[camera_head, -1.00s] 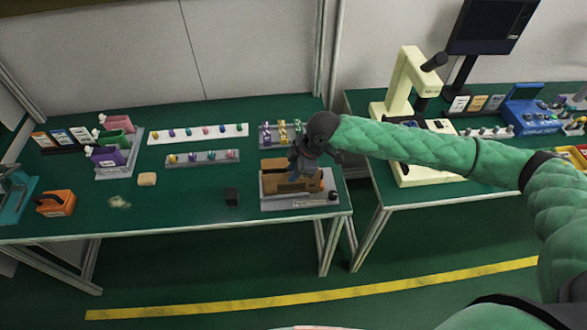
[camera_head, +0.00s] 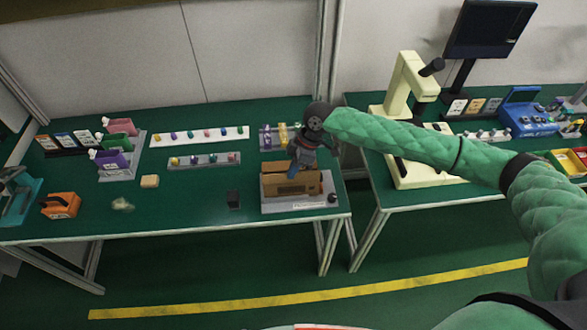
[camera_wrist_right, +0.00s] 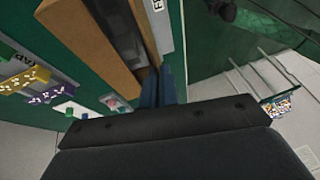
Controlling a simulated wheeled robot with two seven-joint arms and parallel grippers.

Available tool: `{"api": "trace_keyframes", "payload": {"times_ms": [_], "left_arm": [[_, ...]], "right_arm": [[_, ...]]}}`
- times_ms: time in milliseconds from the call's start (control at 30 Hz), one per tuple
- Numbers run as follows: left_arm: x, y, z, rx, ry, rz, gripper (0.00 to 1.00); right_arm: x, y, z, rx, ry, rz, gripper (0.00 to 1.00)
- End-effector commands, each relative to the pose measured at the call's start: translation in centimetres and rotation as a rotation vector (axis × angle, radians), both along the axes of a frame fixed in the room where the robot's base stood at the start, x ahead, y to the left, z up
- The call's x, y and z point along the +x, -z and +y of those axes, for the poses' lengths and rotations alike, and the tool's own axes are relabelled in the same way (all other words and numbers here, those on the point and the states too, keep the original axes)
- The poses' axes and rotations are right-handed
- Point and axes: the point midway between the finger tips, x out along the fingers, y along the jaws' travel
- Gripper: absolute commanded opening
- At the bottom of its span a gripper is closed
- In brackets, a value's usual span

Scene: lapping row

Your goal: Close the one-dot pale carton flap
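A brown cardboard carton (camera_head: 291,186) stands on a grey base (camera_head: 280,206) at the right end of the left table. My right gripper (camera_head: 293,172) is over the carton's top, with its blue fingertips pointing down at the opening. No dot mark is readable. My left gripper is not in view.
A grey rack with purple and yellow parts (camera_head: 267,138) stands right behind the carton. Rows of small coloured pieces (camera_head: 203,161) lie further left. A pale yellow press (camera_head: 404,85) stands on the right table.

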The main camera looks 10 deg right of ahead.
Motion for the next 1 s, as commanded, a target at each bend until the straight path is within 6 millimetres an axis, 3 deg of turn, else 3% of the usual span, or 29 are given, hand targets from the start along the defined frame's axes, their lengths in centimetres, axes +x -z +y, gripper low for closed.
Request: {"api": "trace_keyframes", "payload": {"times_ms": [167,500,1000], "left_arm": [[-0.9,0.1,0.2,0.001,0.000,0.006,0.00],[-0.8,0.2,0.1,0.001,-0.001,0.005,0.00],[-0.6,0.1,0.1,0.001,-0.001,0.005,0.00]], "right_arm": [[0.7,0.2,0.1,0.004,0.002,0.135,0.00],[1.6,0.6,0.0,0.005,-0.001,0.307,0.00],[1.8,0.7,0.0,0.005,0.000,0.354,0.00]]}}
